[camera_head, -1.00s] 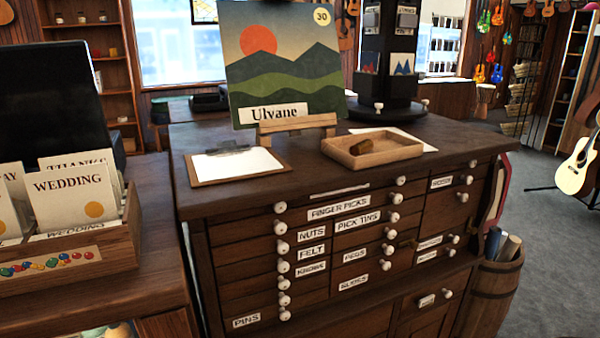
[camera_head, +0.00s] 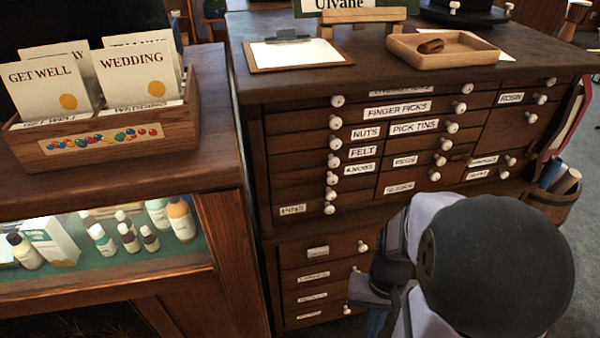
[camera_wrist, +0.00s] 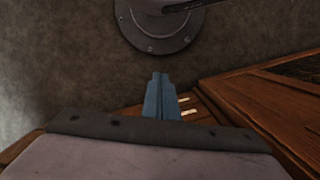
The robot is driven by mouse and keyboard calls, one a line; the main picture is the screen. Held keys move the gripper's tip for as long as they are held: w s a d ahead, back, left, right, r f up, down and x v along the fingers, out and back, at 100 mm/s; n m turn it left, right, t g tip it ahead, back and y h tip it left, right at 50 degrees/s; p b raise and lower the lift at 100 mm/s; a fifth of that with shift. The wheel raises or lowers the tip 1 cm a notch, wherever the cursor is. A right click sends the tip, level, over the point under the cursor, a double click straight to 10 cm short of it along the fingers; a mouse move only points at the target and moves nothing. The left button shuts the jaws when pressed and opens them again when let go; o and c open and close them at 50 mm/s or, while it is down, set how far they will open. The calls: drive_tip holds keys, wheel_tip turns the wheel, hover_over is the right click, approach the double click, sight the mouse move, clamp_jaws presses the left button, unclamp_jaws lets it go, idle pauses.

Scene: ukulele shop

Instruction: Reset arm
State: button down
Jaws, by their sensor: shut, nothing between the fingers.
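My gripper shows in the wrist view (camera_wrist: 161,97) as two blue-grey fingers pressed together, with nothing between them. The fingers point at the grey floor near a round grey metal base with bolts (camera_wrist: 160,22). In the head view my arm is low at the right, in front of the drawer cabinet (camera_head: 290,225).
A card box (camera_head: 110,145) stands on the left counter, above a glass case with several bottles. Drawer knobs stick out near my arm.

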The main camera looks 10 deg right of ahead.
drive_tip(key=w+a+r+n+t, duration=0.1)
drive_tip(key=w+a+r+n, duration=0.3)
drive_tip(key=a, duration=0.4)
wheel_tip(320, 180, up, 28)
drive_tip(key=p, duration=2.9)
drive_tip(key=shift+w+n+h, duration=0.15)
drive_tip(key=shift+n+h, duration=0.15)
drive_tip(key=shift+n, duration=0.1)
wheel_tip(320, 180, down, 18)
drive_tip(key=b, duration=1.8)
drive_tip(key=c, duration=2.5)
unclamp_jaws()
